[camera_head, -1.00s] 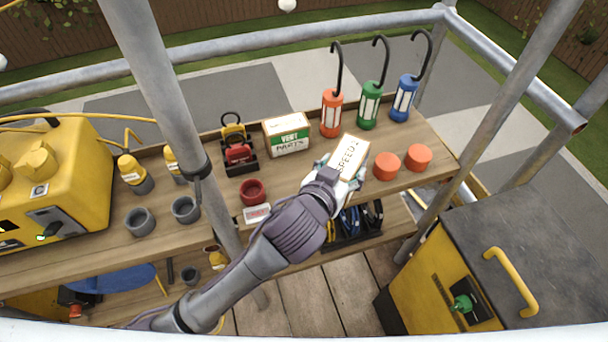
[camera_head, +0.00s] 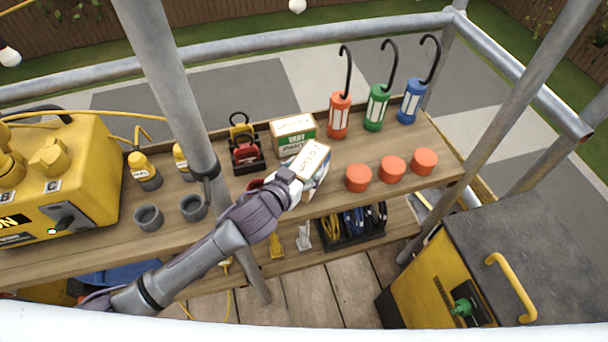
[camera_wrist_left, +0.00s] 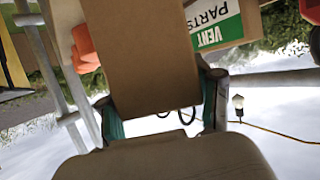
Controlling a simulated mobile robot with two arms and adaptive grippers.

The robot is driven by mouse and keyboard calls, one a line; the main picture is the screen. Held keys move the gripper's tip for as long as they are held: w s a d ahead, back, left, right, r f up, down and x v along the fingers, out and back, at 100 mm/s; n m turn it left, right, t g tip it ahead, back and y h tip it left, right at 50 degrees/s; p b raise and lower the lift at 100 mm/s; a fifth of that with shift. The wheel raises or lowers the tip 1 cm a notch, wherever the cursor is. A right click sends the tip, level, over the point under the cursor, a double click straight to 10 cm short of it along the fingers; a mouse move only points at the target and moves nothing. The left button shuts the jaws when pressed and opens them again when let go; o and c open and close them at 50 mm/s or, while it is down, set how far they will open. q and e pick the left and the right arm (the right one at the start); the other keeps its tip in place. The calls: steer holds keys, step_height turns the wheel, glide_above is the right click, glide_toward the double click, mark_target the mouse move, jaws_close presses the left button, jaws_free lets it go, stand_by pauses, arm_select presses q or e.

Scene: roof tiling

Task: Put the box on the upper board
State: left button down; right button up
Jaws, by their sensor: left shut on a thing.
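My left gripper (camera_head: 298,183) is shut on a small box (camera_head: 314,158) with a pale lettered top. The box is over the upper board (camera_head: 120,242), just in front of the white and green VENT PARTS box (camera_head: 293,133); I cannot tell whether it touches the board. In the left wrist view, the held box shows a plain brown face (camera_wrist_left: 140,55) between the two fingers (camera_wrist_left: 162,110), and the VENT PARTS box (camera_wrist_left: 217,22) is behind it to the right. My right gripper is not in view.
Several orange caps (camera_head: 393,168) stand right of the held box. Red, green and blue hook lamps (camera_head: 376,107) stand behind them. A red and black tool (camera_head: 245,150) and grey cups (camera_head: 149,217) are to the left. A grey post (camera_head: 175,90) rises in front of the board.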

arm_select(q)
step_height(320, 180, down, 2)
steer(key=shift+d+f, duration=0.1)
steer(key=shift+f, duration=0.15)
steer(key=shift+f, duration=0.2)
steer(key=shift+c, duration=1.1)
jaws_free()
